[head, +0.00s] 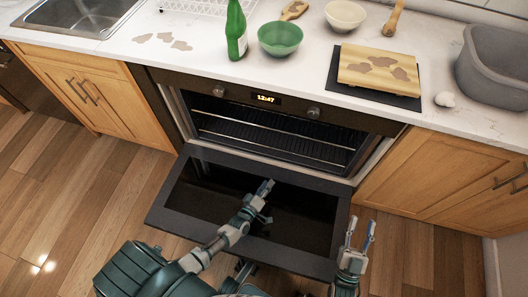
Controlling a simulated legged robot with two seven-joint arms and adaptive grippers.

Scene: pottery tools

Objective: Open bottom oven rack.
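The oven (262,98) is set under the counter, and its dark door (170,222) is folded down open toward me. Wire racks show inside the cavity; a lower rack (270,147) lies near the bottom, apparently pushed in. My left gripper (268,200) is over the open door, in front of the cavity and apart from the racks. Its fingers look spread and empty. My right gripper (360,234) is beside the door's right edge, fingers pointing up, open and empty. My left forearm covers part of the door.
On the counter are a green bottle (236,30), green bowl (280,38), cream bowl (345,15), wooden board (376,68) on a dark mat, and grey tub (495,65). A sink (80,15) is at left. Wooden cabinets flank the oven. Floor is clear at left.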

